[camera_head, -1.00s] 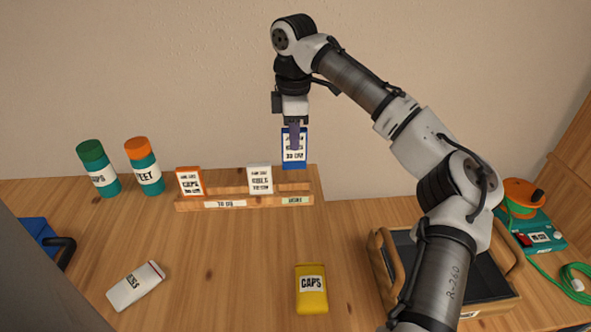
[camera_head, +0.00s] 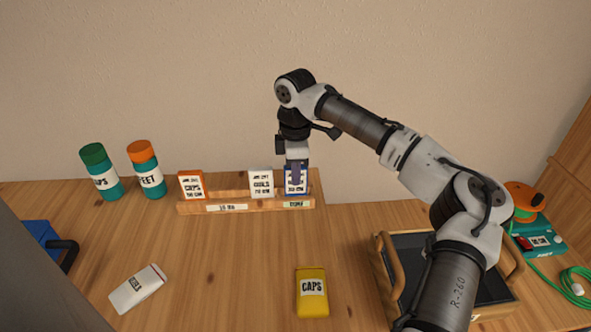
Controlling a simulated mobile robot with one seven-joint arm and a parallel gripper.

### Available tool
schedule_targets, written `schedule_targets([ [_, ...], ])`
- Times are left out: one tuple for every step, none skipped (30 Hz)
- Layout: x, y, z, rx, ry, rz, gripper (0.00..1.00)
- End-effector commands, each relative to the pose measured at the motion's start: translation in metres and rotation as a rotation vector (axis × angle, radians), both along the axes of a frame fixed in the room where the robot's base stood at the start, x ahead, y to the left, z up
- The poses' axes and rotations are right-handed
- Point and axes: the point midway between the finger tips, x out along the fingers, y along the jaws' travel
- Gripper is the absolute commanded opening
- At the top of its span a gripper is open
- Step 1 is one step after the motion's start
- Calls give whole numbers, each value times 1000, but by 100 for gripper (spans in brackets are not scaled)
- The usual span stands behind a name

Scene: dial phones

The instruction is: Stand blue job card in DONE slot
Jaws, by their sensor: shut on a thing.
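The blue job card (camera_head: 304,185) stands upright at the right end of the wooden rack, above the green DONE label (camera_head: 296,204). Its lower edge is hidden behind the rack's front lip, so I cannot tell whether it touches the bottom. My gripper (camera_head: 297,180) points down and is shut on the card, with its fingers across the card's face. The wooden rack (camera_head: 245,207) also has a TO DO label (camera_head: 227,208) on its left part.
An orange card (camera_head: 192,185) and a white card (camera_head: 261,183) stand in the rack, the white one close left of the blue card. Teal bottles (camera_head: 150,180) stand behind left. A yellow CAPS packet (camera_head: 312,291), a white packet (camera_head: 137,288) and a tray (camera_head: 388,277) lie in front.

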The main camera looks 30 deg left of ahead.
Motion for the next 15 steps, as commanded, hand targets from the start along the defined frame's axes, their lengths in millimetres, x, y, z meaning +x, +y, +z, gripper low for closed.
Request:
schedule_targets([
  [0, 0, -2, 1, 2, 1, 0],
  [0, 0, -1, 0, 1, 0, 20],
  [0, 0, -1, 0, 1, 0, 25],
  [0, 0, -1, 0, 1, 0, 29],
  [0, 0, -1, 0, 1, 0, 33],
  [0, 0, -1, 0, 1, 0, 38],
  [0, 0, -1, 0, 1, 0, 38],
  [0, 0, -1, 0, 1, 0, 38],
  [0, 0, -1, 0, 1, 0, 38],
  [0, 0, -1, 0, 1, 0, 38],
  [0, 0, -1, 0, 1, 0, 38],
  [0, 0, -1, 0, 1, 0, 38],
  [0, 0, -1, 0, 1, 0, 38],
  [0, 0, -1, 0, 0, 0, 38],
  [0, 0, 0, 0, 0, 0, 38],
])
